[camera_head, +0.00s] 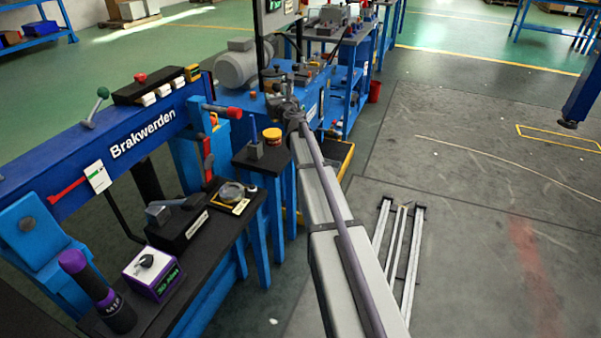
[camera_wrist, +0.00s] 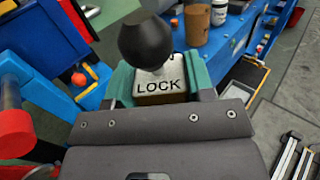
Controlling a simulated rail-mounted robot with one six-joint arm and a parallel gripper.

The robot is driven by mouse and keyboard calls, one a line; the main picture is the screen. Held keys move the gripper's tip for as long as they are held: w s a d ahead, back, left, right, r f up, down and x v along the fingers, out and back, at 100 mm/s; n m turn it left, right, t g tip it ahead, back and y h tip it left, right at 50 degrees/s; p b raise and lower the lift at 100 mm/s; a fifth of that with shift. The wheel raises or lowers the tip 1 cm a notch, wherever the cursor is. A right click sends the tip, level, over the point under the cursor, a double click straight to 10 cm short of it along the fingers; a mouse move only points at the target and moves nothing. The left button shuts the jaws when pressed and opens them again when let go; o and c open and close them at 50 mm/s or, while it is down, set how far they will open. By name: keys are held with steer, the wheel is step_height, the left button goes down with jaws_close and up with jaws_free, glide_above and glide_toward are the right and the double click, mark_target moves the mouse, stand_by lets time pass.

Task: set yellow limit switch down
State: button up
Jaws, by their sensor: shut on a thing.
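My gripper (camera_wrist: 158,85) has teal fingers on either side of a small block, the limit switch (camera_wrist: 160,87). Its pale metal face reads LOCK, and a yellowish-brown edge shows below. A black ball knob (camera_wrist: 147,38) rises from it on a short stem. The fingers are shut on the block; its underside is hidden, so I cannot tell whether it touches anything. In the head view my gripper (camera_head: 287,108) is at the far end of my outstretched arm, in front of the blue bench with the grey motor. The held block is too small to make out there.
A small stand with a dark top holds a grey block (camera_head: 255,149) and a yellow tin (camera_head: 272,136). The blue Brakwerden beam (camera_head: 145,140) and a cluttered dark bench are at left. Metal rails (camera_head: 400,250) lie on the floor at right, with open floor beyond.

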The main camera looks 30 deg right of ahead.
steer(key=w+d+f+b, duration=0.1)
steer(key=w+f+b, duration=0.3)
steer(key=f, duration=0.4)
steer(key=b, duration=1.1)
glide_above(278, 153)
step_height(278, 153, down, 10)
steer(key=shift+r, duration=0.15)
steer(key=shift+r+p, duration=0.25)
steer(key=shift+p, duration=0.15)
steer(key=shift+f, duration=0.1)
steer(key=o, duration=1.2)
steer(key=shift+o, duration=0.2)
